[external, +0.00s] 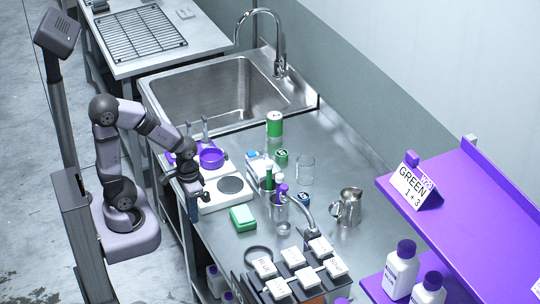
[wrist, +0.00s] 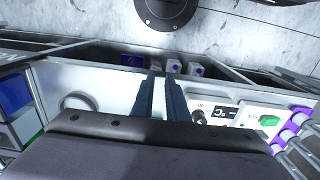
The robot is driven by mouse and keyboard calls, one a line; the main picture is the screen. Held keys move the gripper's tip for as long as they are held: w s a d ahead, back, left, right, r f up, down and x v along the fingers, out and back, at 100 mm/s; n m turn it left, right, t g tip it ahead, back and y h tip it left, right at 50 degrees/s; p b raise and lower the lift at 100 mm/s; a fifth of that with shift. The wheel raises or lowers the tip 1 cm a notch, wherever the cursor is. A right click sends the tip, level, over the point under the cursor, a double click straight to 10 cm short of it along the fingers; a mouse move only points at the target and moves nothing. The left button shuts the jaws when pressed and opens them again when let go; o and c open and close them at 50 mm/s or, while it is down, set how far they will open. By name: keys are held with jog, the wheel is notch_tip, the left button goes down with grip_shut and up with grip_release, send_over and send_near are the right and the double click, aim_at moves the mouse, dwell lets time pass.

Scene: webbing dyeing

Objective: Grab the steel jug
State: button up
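The steel jug (external: 349,206) stands upright on the steel worktop, right of the middle in the external view, with its handle towards the left. I cannot make it out in the wrist view. My gripper (external: 194,212) points down at the worktop's left edge, beside the white hotplate unit and well away from the jug. In the wrist view its two dark blue fingers (wrist: 160,84) stand apart with a narrow gap and nothing held between them.
White labelled blocks (external: 292,257) lie in front. A purple shelf (external: 455,195) rises at right; a sink (external: 215,90) lies behind.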

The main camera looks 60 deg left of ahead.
jog(key=w+r+n+t+h, duration=0.1)
jog(key=w+r, duration=0.3)
jog(key=w, duration=0.4)
jog(key=w+d+r+n+t+h+p, duration=0.1)
jog(key=w+r, duration=0.3)
jog(key=w, duration=0.5)
jog(key=w+d+r+n+t, duration=0.1)
jog(key=w+r, duration=0.3)
jog(key=w, duration=0.5)
jog(key=shift+w+d+r+n+t+h+p, duration=0.1)
jog(key=shift+w+n+t+h+p, duration=0.15)
jog(key=shift+t, duration=0.2)
jog(key=shift+n+t+h+p, duration=0.1)
jog(key=shift+n+t+h, duration=0.05)
jog(key=shift+n+t, duration=0.25)
jog(key=n+h+b, duration=0.7)
jog(key=n+h, duration=0.1)
jog(key=n, duration=0.2)
send_near(345, 208)
jog(key=shift+s+d+r+g, duration=0.15)
jog(key=shift+s+d+r, duration=0.15)
jog(key=shift+s+r, duration=0.25)
jog(key=shift+s+d+r+g, duration=0.1)
jog(key=shift+s+d+r, duration=0.2)
jog(key=shift+s+r, duration=0.2)
